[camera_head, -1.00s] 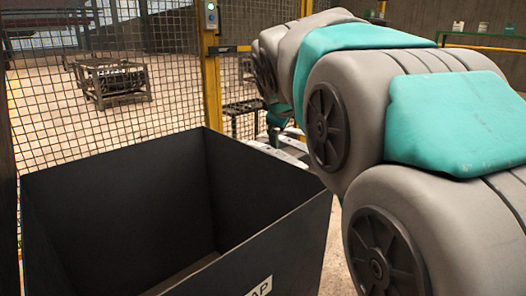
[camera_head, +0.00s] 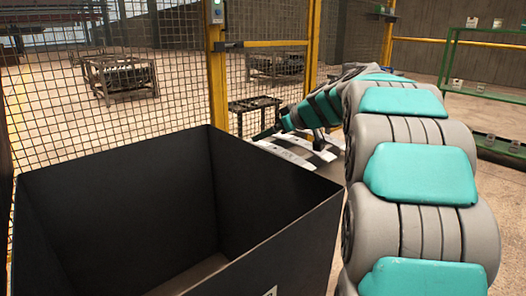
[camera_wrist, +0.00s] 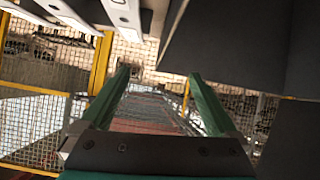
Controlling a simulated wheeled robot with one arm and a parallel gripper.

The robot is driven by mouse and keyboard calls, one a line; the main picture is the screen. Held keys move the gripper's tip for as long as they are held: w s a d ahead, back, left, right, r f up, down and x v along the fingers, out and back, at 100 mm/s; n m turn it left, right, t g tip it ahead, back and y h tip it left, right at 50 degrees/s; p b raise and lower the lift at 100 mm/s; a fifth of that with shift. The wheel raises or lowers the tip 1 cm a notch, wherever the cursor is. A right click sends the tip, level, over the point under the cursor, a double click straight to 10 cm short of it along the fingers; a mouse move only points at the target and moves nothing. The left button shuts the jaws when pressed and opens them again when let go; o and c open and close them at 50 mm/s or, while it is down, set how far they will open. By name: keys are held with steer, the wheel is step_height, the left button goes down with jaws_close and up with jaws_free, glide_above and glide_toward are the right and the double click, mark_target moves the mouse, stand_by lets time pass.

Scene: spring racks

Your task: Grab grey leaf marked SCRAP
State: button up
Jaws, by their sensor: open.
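Several pale grey leaves lie side by side on a rack behind the bin in the head view, one of them a near leaf (camera_head: 283,152). Their ends also show at the top left of the wrist view, one being a leaf (camera_wrist: 122,14) with small dark holes. I cannot read a SCRAP mark on any leaf. My gripper (camera_wrist: 160,76) is open, with two green fingers apart and nothing between them. In the wrist view the leaves are up and left of the fingers, not touching them. In the head view the end of my arm is above the rack; its fingertips are too small to make out.
A large dark open bin (camera_head: 110,178) stands in front of the rack, with a pale label partly cut off at the bottom. A mesh fence (camera_head: 178,85) with yellow posts (camera_head: 217,75) stands behind. A green frame (camera_head: 484,88) stands at the right.

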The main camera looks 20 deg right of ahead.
steer(key=d, duration=0.3)
steer(key=m, duration=0.1)
glide_toward(277, 149)
steer(key=shift+w+f+t, duration=0.3)
steer(key=shift+w+f, duration=0.4)
steer(key=shift+w+f+p, duration=0.15)
steer(key=shift+f+p, duration=0.05)
steer(key=shift+p, duration=0.1)
steer(key=x, duration=0.2)
steer(key=p+x, duration=0.1)
steer(key=x, duration=0.4)
steer(key=shift+a, duration=0.35)
steer(key=shift+c, duration=0.2)
jaws_close()
